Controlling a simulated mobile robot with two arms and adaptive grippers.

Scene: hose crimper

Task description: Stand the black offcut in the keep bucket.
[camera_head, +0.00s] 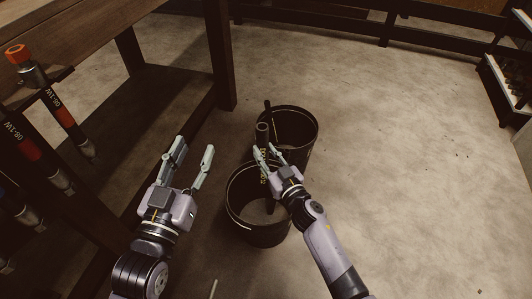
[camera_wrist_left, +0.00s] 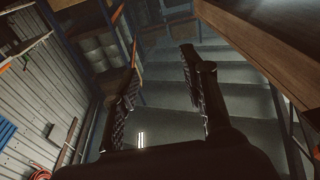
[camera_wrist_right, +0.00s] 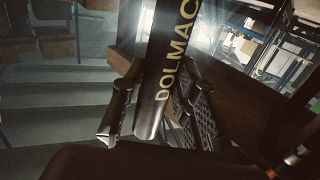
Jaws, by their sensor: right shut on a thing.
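The black offcut (camera_head: 263,133) is a dark tube with yellow lettering, roughly upright in the head view. My right gripper (camera_head: 267,152) is shut on it. The offcut (camera_wrist_right: 166,65) also shows between the fingers in the right wrist view, with its lower end just below them. Two dark buckets stand on the floor: a near one (camera_head: 239,222) and a far one (camera_head: 310,130). The offcut appears over the area where their rims meet. I cannot tell which is the keep bucket. My left gripper (camera_head: 194,150) is open and empty, left of the buckets.
A wooden bench (camera_head: 172,95) stands at the left, its leg close to the far bucket. Hoses with red bands and metal fittings (camera_head: 62,122) hang at the left edge. Floor at the right is clear.

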